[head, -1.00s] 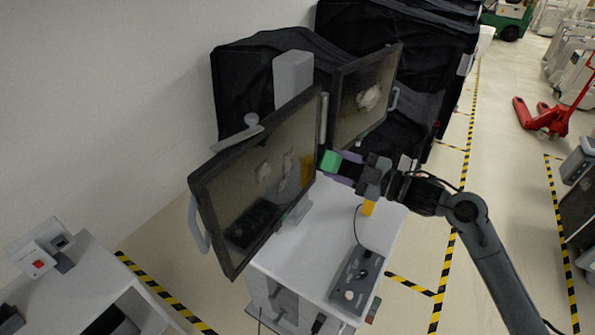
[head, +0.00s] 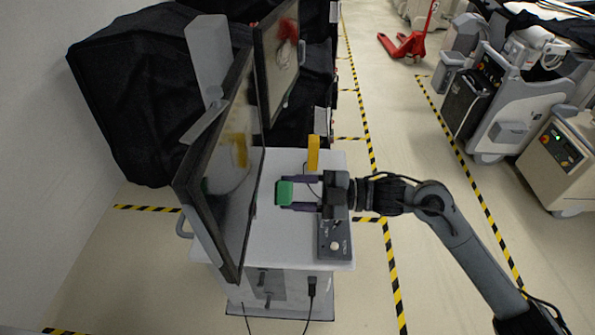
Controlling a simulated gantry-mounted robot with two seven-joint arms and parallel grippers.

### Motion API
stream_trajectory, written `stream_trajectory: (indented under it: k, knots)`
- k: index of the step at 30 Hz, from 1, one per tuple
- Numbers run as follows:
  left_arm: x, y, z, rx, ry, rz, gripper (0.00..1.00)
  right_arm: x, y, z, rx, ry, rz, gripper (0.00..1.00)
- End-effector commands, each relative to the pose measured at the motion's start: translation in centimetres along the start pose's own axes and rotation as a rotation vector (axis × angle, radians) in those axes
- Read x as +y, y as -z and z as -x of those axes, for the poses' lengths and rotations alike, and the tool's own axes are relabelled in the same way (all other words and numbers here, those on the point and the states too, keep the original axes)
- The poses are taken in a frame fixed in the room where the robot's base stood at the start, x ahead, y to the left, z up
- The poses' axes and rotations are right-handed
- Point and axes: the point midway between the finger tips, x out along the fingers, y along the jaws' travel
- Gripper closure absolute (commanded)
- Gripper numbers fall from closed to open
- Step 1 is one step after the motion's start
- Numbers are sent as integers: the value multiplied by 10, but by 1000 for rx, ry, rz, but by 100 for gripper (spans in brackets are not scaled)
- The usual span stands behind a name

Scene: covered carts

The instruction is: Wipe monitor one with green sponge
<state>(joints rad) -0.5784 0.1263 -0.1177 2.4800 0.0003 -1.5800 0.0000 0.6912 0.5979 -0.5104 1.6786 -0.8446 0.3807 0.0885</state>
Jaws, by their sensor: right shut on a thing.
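My right gripper (head: 292,194) comes in from the right and is shut on the green sponge (head: 284,192). The sponge is held between its purple fingertips over the white cart top. The near monitor (head: 232,165) stands at the cart's left side and is seen at a steep angle. A gap shows between the sponge and its screen. I cannot tell which is monitor one. My left gripper is not in view.
The white cart top (head: 275,240) carries a control panel (head: 336,236) and an upright yellow object (head: 313,152). Black covers (head: 130,95) stand behind at the left. Floor right of the cart is open, with striped tape; grey machines (head: 515,105) and a red pallet jack (head: 405,45) lie beyond.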

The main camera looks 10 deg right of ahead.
Motion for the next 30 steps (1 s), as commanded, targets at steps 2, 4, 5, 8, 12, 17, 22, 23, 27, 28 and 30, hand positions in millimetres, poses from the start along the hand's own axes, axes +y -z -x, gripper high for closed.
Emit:
stream_trajectory:
  k: [2, 4, 5, 8, 12, 17, 22, 23, 27, 28, 30]
  knots:
    - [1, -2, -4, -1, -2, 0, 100, -6, -6, 0, -1, -2, 0, 84]
    - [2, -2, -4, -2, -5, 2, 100, -8, -7, -3, -1, -3, 0, 84]
    - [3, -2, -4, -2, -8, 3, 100, -8, -7, -4, -1, -3, 0, 84]
    - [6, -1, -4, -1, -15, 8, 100, -8, -7, -12, 1, -3, 0, 84]
    - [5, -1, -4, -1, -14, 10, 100, -7, -6, -24, 1, -3, 1, 84]
    - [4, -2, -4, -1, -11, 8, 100, -8, -7, -38, 0, -3, 0, 84]
    - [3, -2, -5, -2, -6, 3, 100, -7, -7, -50, -1, -3, 2, 84]
    - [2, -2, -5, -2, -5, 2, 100, -7, -7, -52, -1, -3, 2, 84]
    - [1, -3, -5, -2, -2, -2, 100, -7, -7, -57, -1, -3, 1, 84]
    - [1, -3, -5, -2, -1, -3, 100, -7, -7, -57, -1, -3, 1, 84]
    - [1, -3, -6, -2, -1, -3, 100, -7, -7, -58, -2, -3, 1, 84]
